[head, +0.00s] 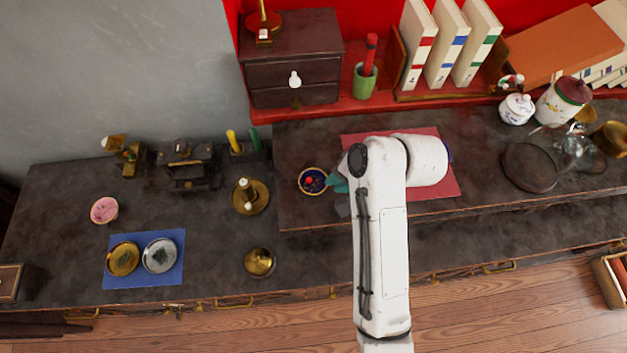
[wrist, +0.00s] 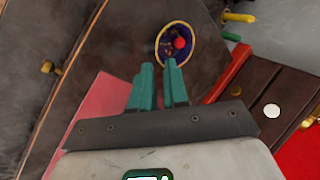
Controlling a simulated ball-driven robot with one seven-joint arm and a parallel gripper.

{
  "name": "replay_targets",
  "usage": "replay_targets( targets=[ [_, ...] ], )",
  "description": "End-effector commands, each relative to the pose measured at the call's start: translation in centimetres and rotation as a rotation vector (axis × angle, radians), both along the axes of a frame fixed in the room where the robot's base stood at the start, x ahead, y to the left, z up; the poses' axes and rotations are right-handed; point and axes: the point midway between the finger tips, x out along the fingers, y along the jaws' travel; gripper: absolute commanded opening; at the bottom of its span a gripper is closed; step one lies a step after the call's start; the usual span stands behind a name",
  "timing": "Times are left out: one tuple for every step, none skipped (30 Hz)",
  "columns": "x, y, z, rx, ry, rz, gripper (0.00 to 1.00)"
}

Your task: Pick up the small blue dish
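The small blue dish (head: 313,181) has a gold rim and a red item inside, and sits on the raised dark shelf near its left end. In the wrist view the dish (wrist: 177,46) lies just beyond my fingertips. My gripper (head: 336,184) is beside the dish's right side in the head view, mostly hidden by my white arm. In the wrist view my gripper (wrist: 159,67) has two teal fingers with a gap between them and nothing held. The right finger's tip looks close to the dish's near rim; I cannot tell whether it touches.
A red mat (head: 440,178) lies under my arm. A dark drawer chest (head: 293,75) and a green cup (head: 364,82) stand behind. A brass candle holder (head: 250,197) and a brass bowl (head: 259,262) are on the lower counter to the left. Glassware (head: 545,160) stands at right.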

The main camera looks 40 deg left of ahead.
Motion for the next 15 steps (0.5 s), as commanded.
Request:
replay_targets(
  targets=[
    [-0.1,0.2,-0.3,-0.001,0.001,0.001,0.15],
    [-0.2,0.3,-0.6,-0.003,0.003,0.001,0.15],
    [-0.3,0.5,-1.0,-0.004,0.003,0.002,0.15],
    [-0.3,0.7,-1.4,-0.004,0.003,0.002,0.15],
    [-0.4,0.9,-1.8,-0.004,0.003,0.002,0.15],
    [-0.5,1.2,-2.3,-0.005,0.002,0.002,0.15],
    [-0.5,1.3,-2.7,-0.003,0.002,0.002,0.15],
    [-0.5,1.6,-3.2,-0.003,0.002,0.002,0.15],
    [-0.6,1.8,-3.6,-0.002,0.001,0.001,0.15],
    [-0.6,2.0,-3.8,-0.002,0.001,0.001,0.15],
    [-0.6,2.1,-4.1,-0.002,0.001,0.001,0.15],
    [-0.7,2.2,-4.3,-0.002,0.000,0.001,0.15],
    [-0.7,2.3,-4.4,-0.001,0.000,0.000,0.15],
    [-0.7,2.3,-4.5,-0.001,0.000,0.000,0.15],
    [-0.7,2.3,-4.5,-0.001,0.000,0.000,0.15]
  ],
)
